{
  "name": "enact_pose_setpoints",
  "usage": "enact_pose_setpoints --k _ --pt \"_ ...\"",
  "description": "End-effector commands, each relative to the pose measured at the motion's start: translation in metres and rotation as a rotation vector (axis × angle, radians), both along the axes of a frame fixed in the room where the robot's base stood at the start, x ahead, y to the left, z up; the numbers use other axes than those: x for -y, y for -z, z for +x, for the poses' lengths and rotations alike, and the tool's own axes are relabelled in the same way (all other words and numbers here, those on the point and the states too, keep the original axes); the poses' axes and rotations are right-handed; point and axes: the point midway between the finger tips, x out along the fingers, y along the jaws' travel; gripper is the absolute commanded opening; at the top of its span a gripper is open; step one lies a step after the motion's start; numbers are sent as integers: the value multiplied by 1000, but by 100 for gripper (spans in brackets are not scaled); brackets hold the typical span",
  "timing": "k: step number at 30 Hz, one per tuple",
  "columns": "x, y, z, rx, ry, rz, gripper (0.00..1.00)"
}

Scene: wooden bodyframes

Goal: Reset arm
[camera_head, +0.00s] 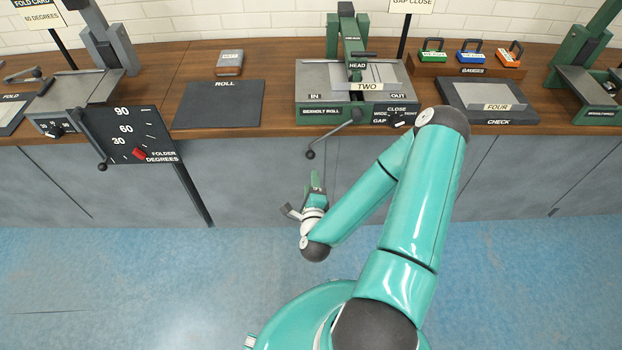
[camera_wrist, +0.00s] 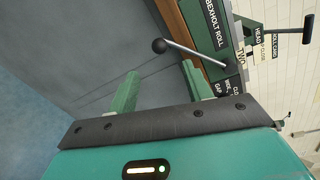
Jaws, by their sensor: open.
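My gripper (camera_head: 316,182) hangs at the end of my teal arm, in front of the grey cabinet face and below the worktop. In the wrist view my gripper (camera_wrist: 160,90) shows two green fingers standing well apart, with nothing between them. Beyond the fingers are the crank handle with its dark ball knob (camera_wrist: 159,46) and the Bexholt roll machine (camera_wrist: 205,35). The arm is bent, with its elbow high in front of the worktop's right half.
The wooden worktop (camera_head: 283,75) carries the roll machine (camera_head: 312,107), whose crank knob (camera_head: 310,154) overhangs the front edge near my gripper. A folder dial (camera_head: 128,138) stands left, a roll mat (camera_head: 218,105) beside it. Gauges (camera_head: 470,53) and a check plate (camera_head: 462,98) are right. Blue floor (camera_head: 110,270) is clear.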

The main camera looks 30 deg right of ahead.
Motion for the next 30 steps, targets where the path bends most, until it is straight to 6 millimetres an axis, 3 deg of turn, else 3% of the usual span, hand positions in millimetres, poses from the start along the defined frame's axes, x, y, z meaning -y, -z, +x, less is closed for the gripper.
enact_pose_setpoints --k 17,30 --pt "-2 -3 7 -29 -40 -33 50" --pt "-34 -40 56 -417 -477 -458 50"
